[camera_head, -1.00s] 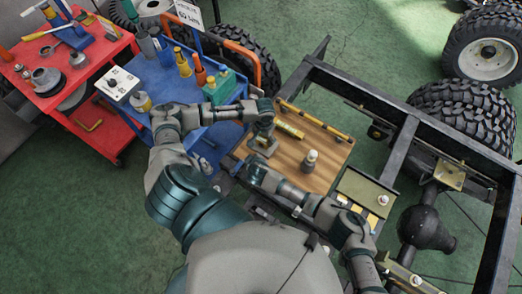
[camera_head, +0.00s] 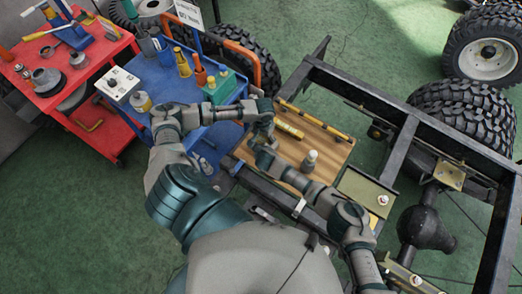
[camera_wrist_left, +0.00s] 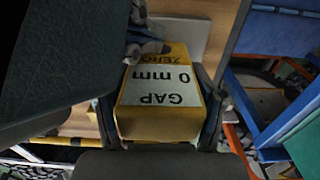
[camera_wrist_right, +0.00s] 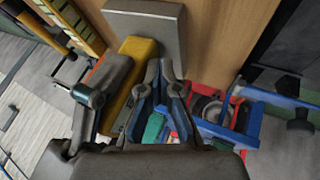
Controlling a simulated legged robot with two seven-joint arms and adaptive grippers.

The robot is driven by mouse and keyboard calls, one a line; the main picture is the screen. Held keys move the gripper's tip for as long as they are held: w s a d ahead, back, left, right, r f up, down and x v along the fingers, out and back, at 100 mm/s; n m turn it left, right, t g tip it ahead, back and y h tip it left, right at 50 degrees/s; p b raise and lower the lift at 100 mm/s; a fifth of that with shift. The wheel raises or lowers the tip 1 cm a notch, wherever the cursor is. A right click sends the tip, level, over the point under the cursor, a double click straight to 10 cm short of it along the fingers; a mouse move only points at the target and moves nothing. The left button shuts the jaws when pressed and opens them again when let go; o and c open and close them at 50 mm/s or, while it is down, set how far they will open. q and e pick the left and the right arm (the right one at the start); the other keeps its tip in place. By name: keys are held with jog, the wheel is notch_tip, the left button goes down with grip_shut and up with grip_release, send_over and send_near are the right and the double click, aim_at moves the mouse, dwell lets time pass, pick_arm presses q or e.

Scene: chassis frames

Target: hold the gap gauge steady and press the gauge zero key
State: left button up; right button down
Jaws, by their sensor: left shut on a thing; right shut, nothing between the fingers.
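The gap gauge (camera_wrist_left: 158,126) is a yellow block with a white label reading "GAP 0 mm ZERO" in the left wrist view. My left gripper (camera_head: 266,122) is shut on it, one finger on each side. In the right wrist view the gauge's yellow side (camera_wrist_right: 128,82) stands by a grey plate. My right gripper (camera_head: 262,150) is shut and empty. Its tips (camera_wrist_left: 146,46) are at the ZERO end of the label and cover part of it. In the head view my arms mostly hide the gauge.
A wooden board (camera_head: 318,172) lies in the black chassis frame (camera_head: 365,95); a yellow tube (camera_head: 289,130) and a grey-white bottle (camera_head: 310,160) are on it. A blue cart (camera_head: 205,150) and a red cart (camera_head: 105,52) with tools stand left.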

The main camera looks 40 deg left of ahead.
pick_arm(q)
jog(key=shift+s+f, duration=0.3)
pick_arm(e)
jog(key=shift+w+d, duration=0.2)
jog(key=shift+w, duration=0.35)
jog(key=shift+s+d+r, duration=0.1)
jog(key=shift+s+r, duration=0.1)
jog(key=shift+r, duration=0.25)
pick_arm(q)
jog(key=shift+d, duration=0.1)
pick_arm(e)
jog(key=v, duration=0.7)
jog(key=shift+s, duration=0.4)
jog(key=shift+f, duration=0.1)
pick_arm(q)
jog(key=o, duration=1.3)
jog(key=shift+c, duration=0.2)
jog(key=shift+o, duration=0.6)
jog(key=shift+w, duration=0.25)
jog(key=shift+r, duration=0.1)
